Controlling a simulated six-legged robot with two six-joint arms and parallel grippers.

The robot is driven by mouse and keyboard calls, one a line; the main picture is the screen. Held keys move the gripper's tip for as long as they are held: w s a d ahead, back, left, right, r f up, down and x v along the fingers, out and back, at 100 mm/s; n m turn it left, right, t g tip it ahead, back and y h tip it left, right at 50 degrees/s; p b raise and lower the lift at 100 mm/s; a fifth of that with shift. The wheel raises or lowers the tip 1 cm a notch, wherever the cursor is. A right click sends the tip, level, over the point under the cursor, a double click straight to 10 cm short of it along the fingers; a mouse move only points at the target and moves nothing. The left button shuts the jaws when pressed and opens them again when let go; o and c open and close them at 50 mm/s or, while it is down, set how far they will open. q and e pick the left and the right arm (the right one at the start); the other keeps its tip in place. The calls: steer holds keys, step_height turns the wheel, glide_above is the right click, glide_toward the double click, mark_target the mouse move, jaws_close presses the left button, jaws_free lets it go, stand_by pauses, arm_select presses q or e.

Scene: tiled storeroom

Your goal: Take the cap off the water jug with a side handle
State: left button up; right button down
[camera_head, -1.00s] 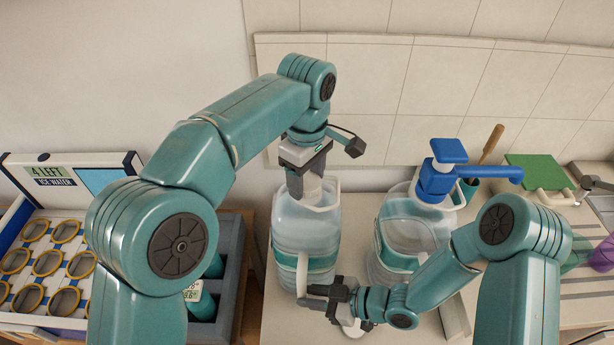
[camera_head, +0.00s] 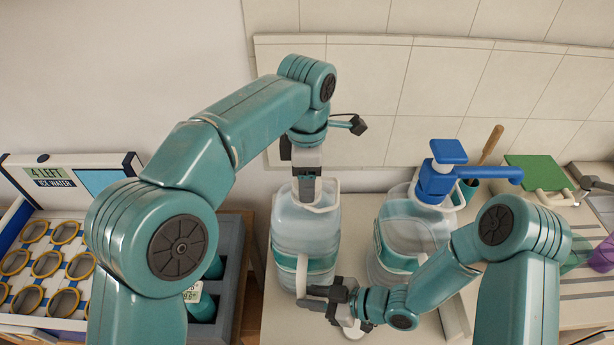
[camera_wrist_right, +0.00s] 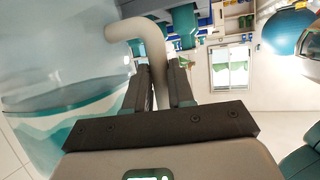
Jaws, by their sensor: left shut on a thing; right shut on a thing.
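The water jug with a side handle (camera_head: 304,236) stands upright on the counter, clear with a teal and white label. Its white side handle (camera_head: 301,274) faces me. My right gripper (camera_head: 316,297) is shut on that handle; the right wrist view shows the handle (camera_wrist_right: 151,42) between the fingers (camera_wrist_right: 165,85). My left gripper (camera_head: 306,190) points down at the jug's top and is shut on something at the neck. The cap is hidden by the left fingers, so I cannot tell whether it is still on the neck.
A second clear jug (camera_head: 400,235) with a blue pump (camera_head: 440,172) stands close to the right. A tray with round holders (camera_head: 52,262) and a grey crate (camera_head: 232,262) are at the left. A green board (camera_head: 535,172) lies at the back right. The tiled wall is close behind.

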arm_select(q)
steer(key=shift+d+r, duration=0.1)
steer(key=shift+r, duration=1)
steer(key=shift+r, duration=2)
arm_select(e)
steer(key=c, duration=0.9)
jaws_free()
